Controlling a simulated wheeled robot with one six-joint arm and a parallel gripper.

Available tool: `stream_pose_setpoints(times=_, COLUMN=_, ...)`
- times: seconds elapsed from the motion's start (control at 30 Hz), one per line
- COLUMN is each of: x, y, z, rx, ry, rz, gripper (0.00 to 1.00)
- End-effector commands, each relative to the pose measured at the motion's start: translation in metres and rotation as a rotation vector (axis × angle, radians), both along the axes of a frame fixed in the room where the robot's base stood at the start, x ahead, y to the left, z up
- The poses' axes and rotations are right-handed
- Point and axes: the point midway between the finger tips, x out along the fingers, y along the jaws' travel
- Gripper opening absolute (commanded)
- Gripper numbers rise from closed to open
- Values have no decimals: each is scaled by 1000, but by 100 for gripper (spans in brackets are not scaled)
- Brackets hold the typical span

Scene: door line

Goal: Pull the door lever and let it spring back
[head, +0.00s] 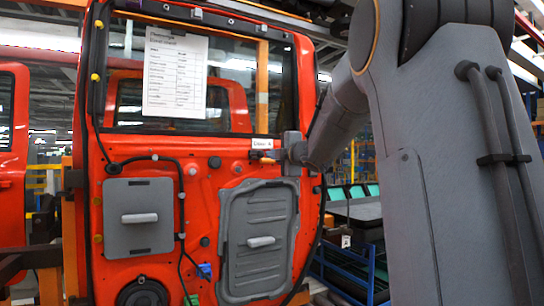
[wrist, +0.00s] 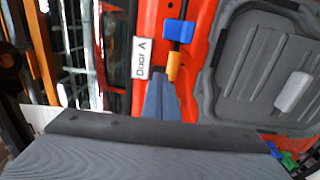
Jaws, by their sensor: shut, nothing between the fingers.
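The orange-red door (head: 225,160) fills the left and middle of the head view. Its small lever, with a yellow-orange end (wrist: 174,66) and a blue part (wrist: 178,30), sits beside the white "Door A" label (wrist: 150,58). In the head view the label (head: 262,143) is just above the lever (head: 262,155). My gripper (wrist: 161,84) is shut and empty, its fingertips close to the yellow-orange end. I cannot tell whether they touch it. In the head view my gripper (head: 282,155) reaches the lever from the right, and its fingertips are hard to make out.
A grey panel with a light handle (head: 260,242) is below the lever. Another grey panel (head: 140,217) and a paper sheet (head: 175,73) are on the door. A second orange-red door (head: 12,150) stands at far left. A blue rack (head: 345,270) is at right behind my arm.

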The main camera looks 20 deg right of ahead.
Motion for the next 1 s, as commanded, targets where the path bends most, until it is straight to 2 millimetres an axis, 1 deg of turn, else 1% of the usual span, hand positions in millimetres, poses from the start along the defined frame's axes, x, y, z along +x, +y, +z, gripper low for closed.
stream_pose_setpoints(times=0.17, x=0, y=2, z=0, rx=0, ry=0, rz=0, gripper=0)
stream_pose_setpoints(times=1.0, x=4, y=32, z=0, rx=0, ry=0, rz=1, gripper=0)
